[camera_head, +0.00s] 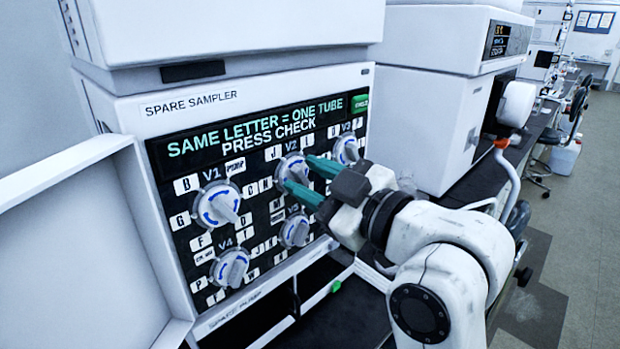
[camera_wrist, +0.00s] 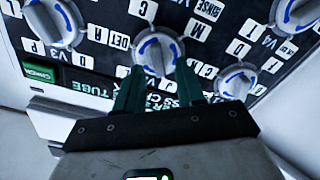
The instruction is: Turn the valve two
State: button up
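The V2 valve (camera_head: 284,168) is a round grey-white knob with blue arc marks, in the top middle of the dark sampler panel. It also shows in the wrist view (camera_wrist: 156,46), where the panel appears upside down. My gripper (camera_head: 298,172) has two green fingers pointing at this knob. In the wrist view, the fingers (camera_wrist: 160,68) are apart, with the knob's handle between or just beyond their tips. I cannot tell whether they touch it. The fingers hide part of the knob and its surrounding labels in the head view.
Valve V1 (camera_head: 216,205) is left of V2, V3 (camera_head: 345,149) right, V4 (camera_head: 229,268) lower left and V5 (camera_head: 294,231) below. A green check button (camera_head: 359,103) is at the panel's top right. An open white door (camera_head: 80,260) stands at the left.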

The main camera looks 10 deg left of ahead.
jog(key=v, duration=1)
jog(key=shift+b, duration=0.45)
jog(key=shift+s+d, duration=0.15)
jog(key=s+d+f+m+g+h+p, duration=0.15)
jog(key=d+f+m+h, duration=0.35)
jog(key=f, duration=0.7)
jog(key=s+d+f+m+g+h+p, duration=0.1)
jog(key=s+d+f+m+h+p, duration=0.15)
jog(key=d+f+m+h, duration=0.7)
jog(key=s+d+f+g, duration=0.2)
jog(key=s+d+f, duration=0.1)
jog(key=s+f, duration=0.3)
jog(key=s+d+f+m+g+p, duration=0.1)
jog(key=s+d+f+g, duration=0.2)
jog(key=s+f, duration=0.3)
jog(key=s+d+f+m+g, duration=0.1)
jog(key=s+d+f+g, duration=0.1)
jog(key=s+d+f, duration=0.2)
jog(key=s+f, duration=0.3)
jog(key=s, duration=0.4)
jog(key=shift+d, duration=0.2)
jog(key=shift+s+m+g, duration=0.1)
jog(key=shift+m+g, duration=0.15)
